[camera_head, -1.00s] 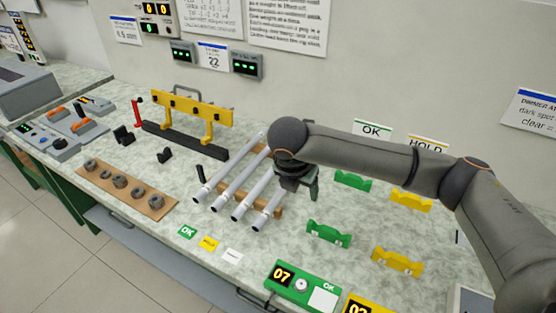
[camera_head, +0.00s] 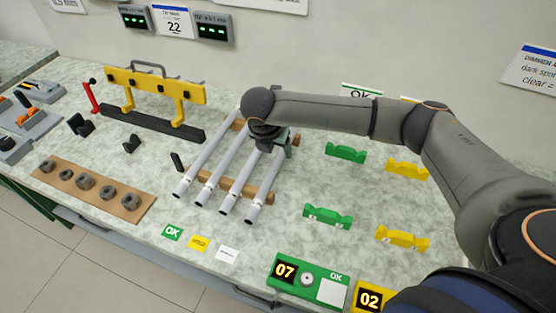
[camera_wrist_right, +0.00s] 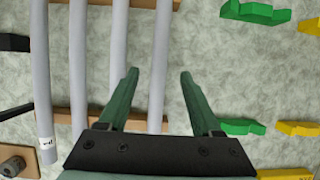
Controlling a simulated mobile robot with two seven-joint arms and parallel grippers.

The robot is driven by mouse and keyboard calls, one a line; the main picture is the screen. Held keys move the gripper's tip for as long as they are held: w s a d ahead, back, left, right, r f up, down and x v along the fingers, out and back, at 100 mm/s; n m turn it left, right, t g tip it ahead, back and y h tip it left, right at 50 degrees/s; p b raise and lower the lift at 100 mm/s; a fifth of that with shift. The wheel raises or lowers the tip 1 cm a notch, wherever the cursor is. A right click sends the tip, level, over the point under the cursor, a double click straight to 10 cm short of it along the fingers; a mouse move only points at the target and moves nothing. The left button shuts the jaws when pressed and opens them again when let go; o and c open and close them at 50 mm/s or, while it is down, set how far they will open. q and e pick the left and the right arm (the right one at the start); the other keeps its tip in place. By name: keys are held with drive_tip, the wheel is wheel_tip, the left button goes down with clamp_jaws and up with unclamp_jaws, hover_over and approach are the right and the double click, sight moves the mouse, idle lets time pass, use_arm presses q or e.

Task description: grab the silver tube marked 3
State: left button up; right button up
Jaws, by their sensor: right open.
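Several silver tubes lie side by side across two wooden rests, their near ends toward the front. The outer ones are the leftmost tube (camera_head: 205,161) and the rightmost tube (camera_head: 264,186). Their marks are too small to read, so I cannot tell which is 3. My right gripper (camera_head: 283,150) is above the far part of the rightmost tubes. In the right wrist view, my open gripper (camera_wrist_right: 159,74) points down with the rightmost tube (camera_wrist_right: 160,70) showing between its fingers, apparently not touching it. A small unreadable label shows on the leftmost tube there. My left gripper is out of view.
Green cradles (camera_head: 328,216) and yellow cradles (camera_head: 402,239) stand to the right. A yellow-barred fixture (camera_head: 153,86) stands at the back left. A wooden board with rings (camera_head: 130,205) lies left. The green box marked 07 (camera_head: 298,264) is in front.

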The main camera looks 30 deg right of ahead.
sight(280, 156)
drive_tip(key=x, duration=0.5)
drive_tip(key=shift+w+d+f, duration=0.1)
drive_tip(key=shift+w+d, duration=0.05)
clamp_jaws()
idle(0.4)
